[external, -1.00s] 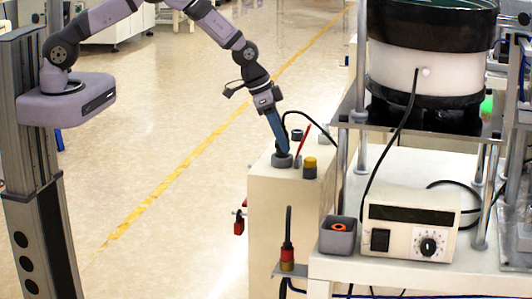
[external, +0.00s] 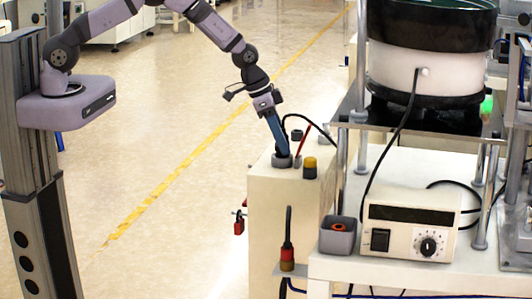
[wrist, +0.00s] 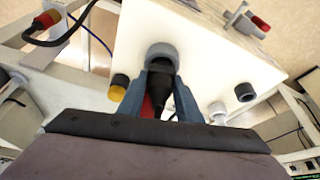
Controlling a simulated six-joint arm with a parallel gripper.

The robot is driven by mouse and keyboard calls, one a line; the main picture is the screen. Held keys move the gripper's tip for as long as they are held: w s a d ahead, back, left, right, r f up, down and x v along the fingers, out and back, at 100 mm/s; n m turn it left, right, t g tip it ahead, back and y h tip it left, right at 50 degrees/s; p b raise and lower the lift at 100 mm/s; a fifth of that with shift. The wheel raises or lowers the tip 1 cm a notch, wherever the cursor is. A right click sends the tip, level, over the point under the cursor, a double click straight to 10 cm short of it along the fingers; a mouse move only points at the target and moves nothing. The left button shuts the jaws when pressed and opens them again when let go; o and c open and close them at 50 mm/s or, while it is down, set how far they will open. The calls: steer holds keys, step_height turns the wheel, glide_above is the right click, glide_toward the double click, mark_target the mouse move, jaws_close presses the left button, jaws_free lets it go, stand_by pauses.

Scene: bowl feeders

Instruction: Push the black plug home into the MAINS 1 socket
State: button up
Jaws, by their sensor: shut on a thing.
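My gripper (external: 283,150) points down at the top of the cream cabinet (external: 268,205), its blue fingers close to a grey round socket (external: 281,161). In the wrist view, my gripper (wrist: 163,80) is shut on the black plug (wrist: 163,88), with one finger on each side. The plug's front end is at or inside the grey ring of the socket (wrist: 162,50); how deep it sits is hidden. A black cable loops from the plug to the right. No socket label is readable, so I cannot tell which is MAINS 1.
A yellow-topped black fitting (external: 310,168) and a thin red item (external: 302,143) stand close beside the fingers. A dark round fitting (wrist: 244,92) is on the same top. A red connector (external: 287,256) sits lower in front. The feeder stand (external: 340,165) rises to the right.

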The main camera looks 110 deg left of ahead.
steer(key=shift+f+b, duration=0.45)
steer(key=shift+f, duration=0.05)
